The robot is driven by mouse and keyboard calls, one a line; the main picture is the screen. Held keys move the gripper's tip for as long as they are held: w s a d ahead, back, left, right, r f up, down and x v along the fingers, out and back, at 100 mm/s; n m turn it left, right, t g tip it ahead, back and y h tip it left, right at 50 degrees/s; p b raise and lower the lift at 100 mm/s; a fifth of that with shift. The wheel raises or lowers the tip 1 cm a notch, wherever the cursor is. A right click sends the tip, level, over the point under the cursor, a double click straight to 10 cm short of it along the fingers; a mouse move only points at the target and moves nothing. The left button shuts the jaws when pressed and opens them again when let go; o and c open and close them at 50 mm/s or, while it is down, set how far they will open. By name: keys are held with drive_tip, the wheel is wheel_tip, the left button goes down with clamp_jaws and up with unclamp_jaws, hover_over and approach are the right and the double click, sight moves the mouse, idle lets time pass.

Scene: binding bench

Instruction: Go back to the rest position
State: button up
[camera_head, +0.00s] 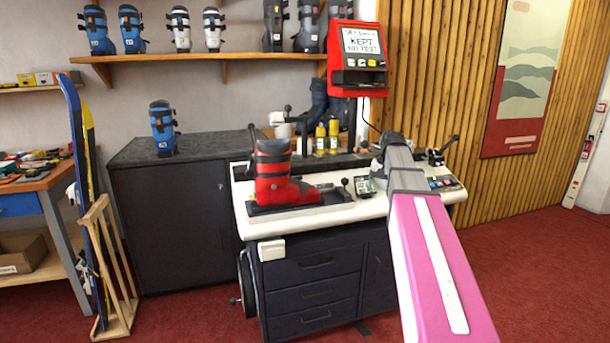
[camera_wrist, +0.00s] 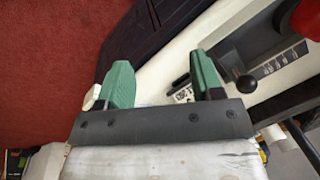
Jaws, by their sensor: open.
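My gripper (camera_wrist: 163,80) is open and empty in the wrist view, with its two green fingers apart over the white bench top. In the head view my pink and grey arm reaches over the right part of the white-topped bench (camera_head: 320,216) and hides the gripper. A red and black ski boot (camera_head: 275,175) stands upright on the bench, left of my arm. A black lever knob (camera_wrist: 245,84) and a printed scale (camera_wrist: 282,62) lie to the right of the fingers in the wrist view.
A red display box (camera_head: 357,55) reading "KEPT NO TEST" stands above the bench's back. Two yellow bottles (camera_head: 327,138) stand at its rear. A dark cabinet (camera_head: 170,215) with a blue boot (camera_head: 163,128) is to the left. Skis (camera_head: 80,150) lean in a wooden rack. Red carpet is open at right.

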drive_tip(key=s+a+f+n, duration=0.1)
drive_tip(key=s+a+f, duration=0.1)
drive_tip(key=s+f, duration=0.5)
drive_tip(key=s+a+f+n+h, duration=0.1)
drive_tip(key=s+a+f, duration=0.2)
drive_tip(key=s+f, duration=0.4)
drive_tip(key=s+a+f+h, duration=0.1)
drive_tip(key=s+a+f, duration=0.2)
drive_tip(key=f, duration=1.5)
drive_tip(key=s, duration=0.4)
drive_tip(key=shift+s+n+g, duration=0.3)
drive_tip(key=shift+s+n, duration=0.05)
drive_tip(key=shift+n, duration=0.05)
